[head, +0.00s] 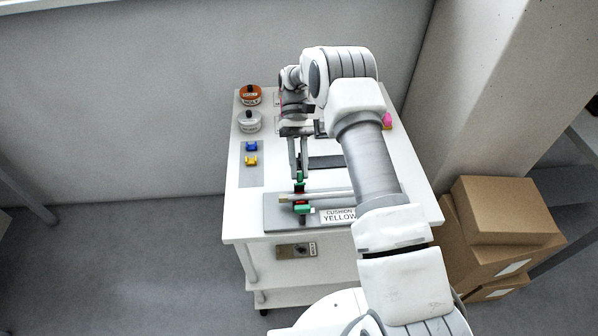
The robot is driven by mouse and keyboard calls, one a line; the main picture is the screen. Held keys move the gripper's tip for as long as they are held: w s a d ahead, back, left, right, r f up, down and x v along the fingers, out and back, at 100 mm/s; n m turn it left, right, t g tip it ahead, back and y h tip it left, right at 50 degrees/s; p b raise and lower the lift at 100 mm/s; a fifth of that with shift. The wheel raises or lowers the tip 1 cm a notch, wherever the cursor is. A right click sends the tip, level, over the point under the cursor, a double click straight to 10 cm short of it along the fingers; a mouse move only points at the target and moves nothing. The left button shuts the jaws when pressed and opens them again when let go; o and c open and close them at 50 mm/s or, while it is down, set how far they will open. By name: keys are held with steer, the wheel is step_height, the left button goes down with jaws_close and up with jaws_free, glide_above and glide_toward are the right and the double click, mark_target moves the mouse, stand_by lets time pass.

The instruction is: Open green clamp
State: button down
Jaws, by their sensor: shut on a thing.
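The green clamp (303,208) sits on the grey fixture plate near the front of the white cart, around a metal rod (330,196). A red part shows between its green pieces. My gripper (298,176) reaches straight down with its two long fingers at the clamp's raised green upper part, at the far side of the rod. The fingers are shut on this green part. The exact contact is small and partly hidden by the fingers.
The white cart (236,215) also holds an orange-lidded tin (250,94), a grey tin (250,122), and blue (251,146) and yellow (251,160) blocks on a grey mat. Cardboard boxes (505,220) stand at right.

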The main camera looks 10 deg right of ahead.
steer(key=shift+w+g, duration=0.15)
steer(key=shift+g, duration=0.15)
steer(key=c, duration=0.8)
jaws_free()
steer(key=shift+o, duration=0.2)
steer(key=s+d+r+b, duration=0.1)
steer(key=s+d+r, duration=0.3)
steer(key=d+r, duration=0.7)
steer(key=shift+s+b, duration=0.2)
steer(key=shift+b, duration=0.2)
steer(key=shift+a, duration=0.1)
